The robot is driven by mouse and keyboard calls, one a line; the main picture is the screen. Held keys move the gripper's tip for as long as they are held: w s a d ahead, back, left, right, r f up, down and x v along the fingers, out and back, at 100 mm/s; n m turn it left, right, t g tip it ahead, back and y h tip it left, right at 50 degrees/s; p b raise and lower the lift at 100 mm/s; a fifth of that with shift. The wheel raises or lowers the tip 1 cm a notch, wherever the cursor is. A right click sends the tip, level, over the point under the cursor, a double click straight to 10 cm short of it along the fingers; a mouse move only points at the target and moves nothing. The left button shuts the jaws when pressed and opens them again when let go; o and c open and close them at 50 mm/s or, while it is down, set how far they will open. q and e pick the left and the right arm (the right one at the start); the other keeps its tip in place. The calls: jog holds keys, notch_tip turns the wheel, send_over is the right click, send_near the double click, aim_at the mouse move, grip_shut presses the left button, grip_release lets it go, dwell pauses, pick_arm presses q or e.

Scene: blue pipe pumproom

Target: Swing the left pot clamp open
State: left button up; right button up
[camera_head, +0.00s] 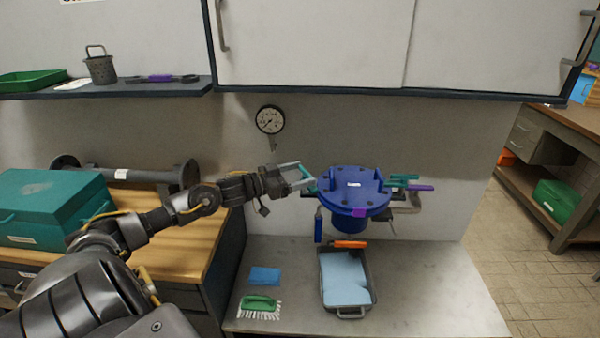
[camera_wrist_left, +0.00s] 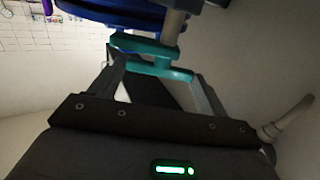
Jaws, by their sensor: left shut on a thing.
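The blue pot (camera_head: 349,190) hangs in front of the wall with its round flanged lid up. The left pot clamp (camera_head: 307,172) is teal and sits at the pot's left edge. My left gripper (camera_head: 303,182) reaches it from the left and is shut on it. In the left wrist view the teal clamp (camera_wrist_left: 150,48) lies at and between the fingertips (camera_wrist_left: 158,75), under the blue flange (camera_wrist_left: 115,12). The fingers partly hide the clamp in the head view. A second teal clamp (camera_head: 402,178) with a purple bar is at the pot's right. My right gripper does not show.
Below the pot, a grey tray (camera_head: 326,284) with a blue cloth stands on the counter, near a green brush (camera_head: 258,303) and a blue pad (camera_head: 265,276). A gauge (camera_head: 270,120) is on the wall. The counter's right part is clear.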

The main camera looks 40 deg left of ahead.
pick_arm(q)
jog(key=m+h, duration=0.1)
jog(key=m+g+h+b, duration=0.1)
jog(key=g+h+b, duration=0.1)
jog(key=shift+w+a+f+m+h, duration=0.1)
jog(key=shift+w+a+m+h, duration=0.2)
jog(key=shift+a+m, duration=0.1)
jog(key=m+g+h+b, duration=0.2)
jog(key=g+h+b, duration=0.1)
jog(key=shift+w+a+m+b, duration=0.1)
jog(key=shift+m+b, duration=0.2)
jog(key=shift+g, duration=0.3)
jog(key=shift+r+m+h, duration=0.2)
jog(key=shift+m+h, duration=0.1)
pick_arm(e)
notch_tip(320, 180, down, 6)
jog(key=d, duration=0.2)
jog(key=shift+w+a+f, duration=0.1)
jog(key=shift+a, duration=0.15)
pick_arm(q)
jog(key=o, duration=0.7)
jog(key=shift+o, duration=1.4)
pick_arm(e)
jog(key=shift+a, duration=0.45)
pick_arm(q)
jog(key=shift+a+f, duration=0.1)
